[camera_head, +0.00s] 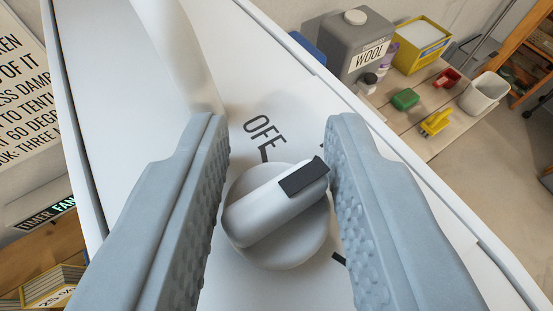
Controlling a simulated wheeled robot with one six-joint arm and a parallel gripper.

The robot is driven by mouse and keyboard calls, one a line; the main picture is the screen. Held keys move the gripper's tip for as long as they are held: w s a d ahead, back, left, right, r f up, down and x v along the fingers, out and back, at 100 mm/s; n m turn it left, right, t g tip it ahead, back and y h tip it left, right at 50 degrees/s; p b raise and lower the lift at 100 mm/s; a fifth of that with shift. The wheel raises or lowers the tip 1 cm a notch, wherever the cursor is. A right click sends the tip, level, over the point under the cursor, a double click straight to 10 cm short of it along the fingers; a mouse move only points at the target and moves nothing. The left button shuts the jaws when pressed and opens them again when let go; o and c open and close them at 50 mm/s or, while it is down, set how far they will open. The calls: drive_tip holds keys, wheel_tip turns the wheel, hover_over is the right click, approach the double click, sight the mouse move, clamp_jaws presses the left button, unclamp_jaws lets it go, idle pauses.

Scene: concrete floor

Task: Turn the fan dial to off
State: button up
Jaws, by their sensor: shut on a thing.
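The white fan dial (265,212) sits on a white panel (130,60). Its raised grip bar slants from lower left to upper right, with a black pointer mark on the upper right end. The word OFF (264,130) and a black tick are printed above the dial. The pointer is turned clockwise of that tick, toward the upper right. My gripper (277,152) has one grey, studded finger on each side of the dial and is shut on its grip bar. The right finger touches near the pointer end and partly hides other marks.
Beyond the panel's right edge, a wooden bench holds a grey jug (352,45) labelled WOOL, a yellow box (418,45), a white cup (486,95), and small green, red and yellow items. A printed sign (25,110) stands at left, above a striped box (50,287).

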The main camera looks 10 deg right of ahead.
drive_tip(key=shift+n+y, duration=0.4)
drive_tip(key=shift+y, duration=0.1)
drive_tip(key=shift+f, duration=0.1)
drive_tip(key=o, duration=1)
drive_tip(key=v, duration=1.7)
drive_tip(key=shift+s, duration=0.2)
